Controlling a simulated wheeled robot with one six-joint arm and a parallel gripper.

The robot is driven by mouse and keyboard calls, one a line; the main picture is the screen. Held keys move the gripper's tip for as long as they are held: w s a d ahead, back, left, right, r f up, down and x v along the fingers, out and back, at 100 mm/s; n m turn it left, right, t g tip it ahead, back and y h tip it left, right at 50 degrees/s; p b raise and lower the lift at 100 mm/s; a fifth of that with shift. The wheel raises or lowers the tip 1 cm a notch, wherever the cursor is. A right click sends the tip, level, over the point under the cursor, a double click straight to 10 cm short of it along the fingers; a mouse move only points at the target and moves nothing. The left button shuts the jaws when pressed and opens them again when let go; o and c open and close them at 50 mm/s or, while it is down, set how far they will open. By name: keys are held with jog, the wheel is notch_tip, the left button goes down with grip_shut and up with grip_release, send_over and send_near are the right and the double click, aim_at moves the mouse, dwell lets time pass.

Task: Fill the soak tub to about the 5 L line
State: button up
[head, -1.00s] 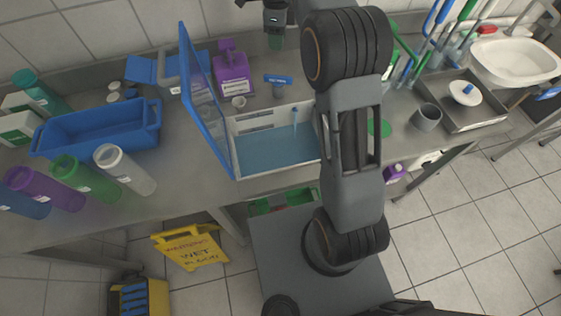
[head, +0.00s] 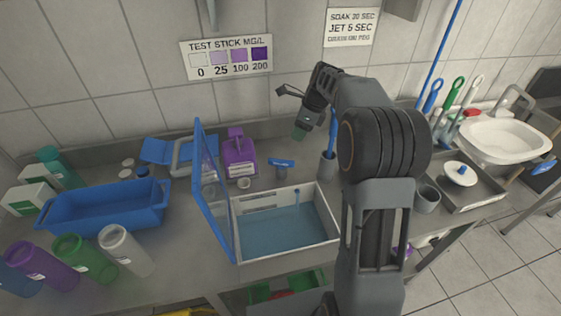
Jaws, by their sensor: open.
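A white-walled tub (head: 284,259) is set in the counter with its blue-framed clear lid (head: 212,190) swung up on the left. Bluish liquid, or a bluish floor, shows inside; I cannot read a level line. A blue rectangular basin (head: 105,213) stands on the counter to the left, its inside looking empty. I cannot tell from markings which one is the soak tub. A small blue handle (head: 281,163) is behind the white-walled tub. My gripper (head: 300,132) is open, pointing down above the counter behind that tub, apart from it. Its fingertips are small and partly unclear.
A purple jug (head: 238,154) stands behind the tub. Several coloured bottles, one clear (head: 126,250), line the front left. A grey tray (head: 462,184), a grey cup (head: 427,198), upright brushes and a white sink (head: 502,139) are at right. The wall is close behind.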

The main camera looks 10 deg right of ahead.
aim_at(278, 160)
jog(key=shift+n+y, duration=0.3)
jog(key=shift+n, duration=0.2)
jog(key=x, duration=0.9)
jog(key=w+p+x, duration=0.1)
jog(key=x, duration=0.4)
jog(key=shift+w+a+f, duration=0.1)
jog(key=shift+a+f, duration=0.05)
jog(key=shift+a, duration=0.25)
jog(key=c, duration=0.6)
jog(key=n+g+p, duration=0.1)
jog(key=n, duration=0.4)
jog(key=o, duration=0.6)
